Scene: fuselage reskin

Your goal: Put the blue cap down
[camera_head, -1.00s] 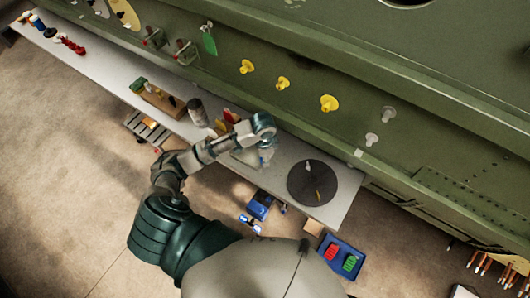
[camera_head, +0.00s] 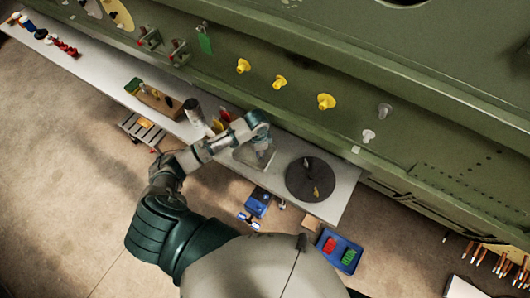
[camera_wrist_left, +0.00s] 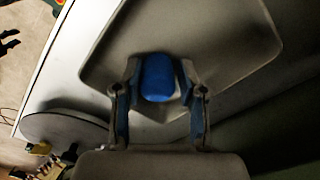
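The blue cap (camera_wrist_left: 158,77) shows in the left wrist view between the two fingers of my left gripper (camera_wrist_left: 159,82), which appear closed against its sides. A grey, flat tray-like piece (camera_wrist_left: 220,40) lies behind the cap; I cannot tell whether the cap touches it. In the head view my left gripper (camera_head: 263,158) points down over this light tray (camera_head: 243,158) on the long bench, left of the dark round disc. The cap cannot be made out there. My right gripper is in neither view.
The dark round disc (camera_head: 298,187) on the bench (camera_head: 345,185) carries small items. A grey cylinder (camera_head: 194,112) and a wooden block (camera_head: 160,101) stand to the left. The green fuselage panel (camera_head: 300,55) with yellow knobs borders the bench's far side. Blue bins (camera_head: 340,250) sit below.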

